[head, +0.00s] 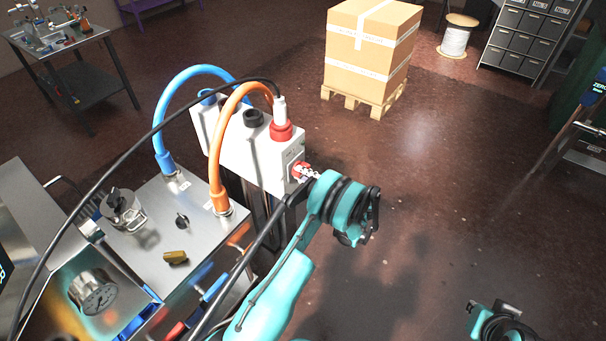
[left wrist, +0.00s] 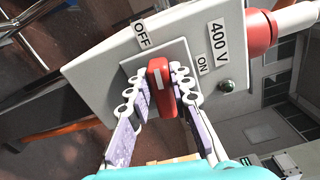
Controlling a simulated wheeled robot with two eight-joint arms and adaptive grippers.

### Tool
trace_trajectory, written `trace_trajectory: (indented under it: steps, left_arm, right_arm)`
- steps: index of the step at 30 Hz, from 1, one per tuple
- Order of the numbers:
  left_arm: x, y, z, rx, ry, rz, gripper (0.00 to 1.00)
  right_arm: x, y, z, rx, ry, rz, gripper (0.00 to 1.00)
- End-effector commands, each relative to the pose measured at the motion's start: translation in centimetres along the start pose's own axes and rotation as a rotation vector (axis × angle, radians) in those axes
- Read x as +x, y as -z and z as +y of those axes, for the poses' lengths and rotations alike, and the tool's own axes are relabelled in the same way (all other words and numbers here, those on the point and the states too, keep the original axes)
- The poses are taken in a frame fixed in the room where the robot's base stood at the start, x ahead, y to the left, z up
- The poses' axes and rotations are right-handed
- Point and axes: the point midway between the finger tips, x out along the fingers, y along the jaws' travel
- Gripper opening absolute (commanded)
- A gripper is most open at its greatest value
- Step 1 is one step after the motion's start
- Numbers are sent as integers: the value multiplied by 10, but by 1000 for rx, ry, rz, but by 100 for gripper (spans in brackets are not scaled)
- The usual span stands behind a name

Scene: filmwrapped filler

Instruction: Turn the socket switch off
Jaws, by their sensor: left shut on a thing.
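The white socket box (head: 262,157) stands on a post behind the metal cabinet, with the red switch (head: 300,170) on its right end face. In the left wrist view the red switch handle (left wrist: 160,88) sits on a grey square plate. An OFF label (left wrist: 141,34) is on the plate's left side and an ON label (left wrist: 203,64) on its right. My left gripper (left wrist: 160,92) is shut on the handle, one finger on each side; it also shows at the box in the head view (head: 311,175). Part of my right arm shows at the bottom right; its fingers cannot be made out.
A red plug (head: 281,129) with a black cable is in the box's top. Blue (head: 160,125) and orange (head: 214,160) hoses arch over the cabinet (head: 150,240). A carton (head: 370,45) stands on a pallet behind.

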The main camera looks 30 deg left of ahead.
Motion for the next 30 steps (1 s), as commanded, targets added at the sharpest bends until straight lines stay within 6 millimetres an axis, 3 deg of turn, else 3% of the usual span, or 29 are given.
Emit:
trace_trajectory:
  steps: [10,27,28,30]
  left_arm:
    - [0,0,3,-147,-2,0,0]
    - [0,0,4,-177,-2,-1,0]
    - [0,0,4,-177,-2,-1,26]
    - [0,0,4,-176,-2,0,41]
  right_arm:
    - [0,0,0,0,0,0,0]
    - [0,0,0,0,0,0,0]
    - [0,0,0,0,0,0,0]
    - [0,0,0,0,0,0,0]
